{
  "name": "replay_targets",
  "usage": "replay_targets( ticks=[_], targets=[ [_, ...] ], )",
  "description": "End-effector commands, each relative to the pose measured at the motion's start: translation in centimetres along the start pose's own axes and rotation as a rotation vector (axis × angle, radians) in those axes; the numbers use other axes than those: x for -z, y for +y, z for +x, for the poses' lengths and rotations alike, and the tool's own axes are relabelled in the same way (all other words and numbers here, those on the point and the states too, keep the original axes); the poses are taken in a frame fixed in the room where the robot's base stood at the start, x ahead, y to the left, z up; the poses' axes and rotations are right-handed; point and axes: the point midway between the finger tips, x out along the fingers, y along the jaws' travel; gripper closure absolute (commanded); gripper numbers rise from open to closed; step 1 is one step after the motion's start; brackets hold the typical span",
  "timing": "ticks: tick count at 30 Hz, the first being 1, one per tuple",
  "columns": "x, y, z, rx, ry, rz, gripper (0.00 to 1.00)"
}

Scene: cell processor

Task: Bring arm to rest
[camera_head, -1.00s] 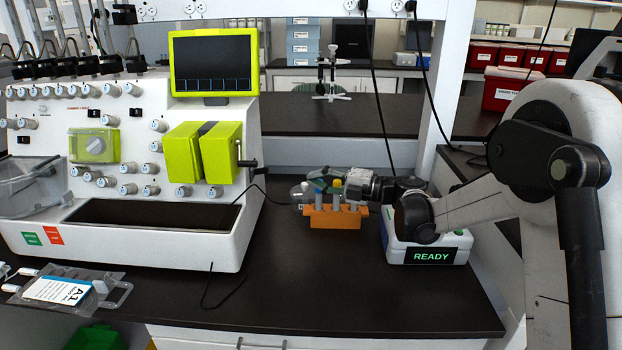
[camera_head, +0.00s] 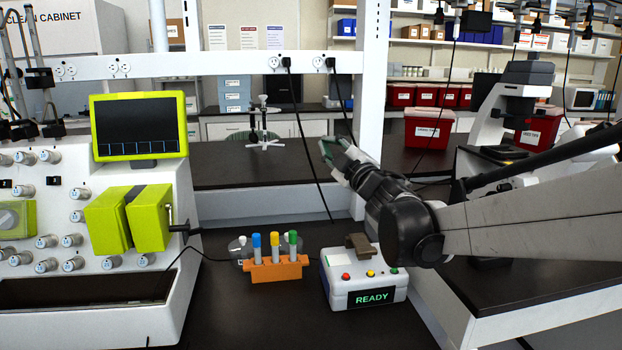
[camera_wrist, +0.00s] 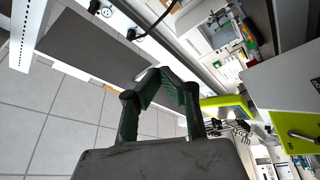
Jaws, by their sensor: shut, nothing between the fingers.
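My gripper (camera_head: 338,150) is raised above the bench in the head view, up and to the left of my dark wrist. Its green fingers are shut and empty. In the wrist view the fingers (camera_wrist: 163,80) meet at their tips, with floor tiles and bench parts behind them. My arm reaches in from the right edge of the head view. The gripper is apart from the tube rack and the READY device below it.
An orange rack (camera_head: 275,270) holds blue-, yellow- and green-capped tubes. A white device (camera_head: 362,290) reading READY stands right of it. The white cell processor (camera_head: 75,235) with its lime-green screen frame fills the left. Cables hang near my gripper. The bench front is clear.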

Motion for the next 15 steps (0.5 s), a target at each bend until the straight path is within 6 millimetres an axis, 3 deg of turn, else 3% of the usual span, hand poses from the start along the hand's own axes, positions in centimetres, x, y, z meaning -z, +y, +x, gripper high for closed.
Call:
replay_targets(
  ticks=[1,6,11,15],
  targets=[
    [-0.4,1.6,-1.4,-0.019,-0.063,0.038,1.00],
    [-2.8,4.7,-6.5,-0.069,-0.283,0.178,1.00],
    [-4.8,5.6,-12.4,-0.090,-0.484,0.321,1.00],
    [-6.1,5.0,-18.1,-0.089,-0.655,0.452,1.00]
  ],
)
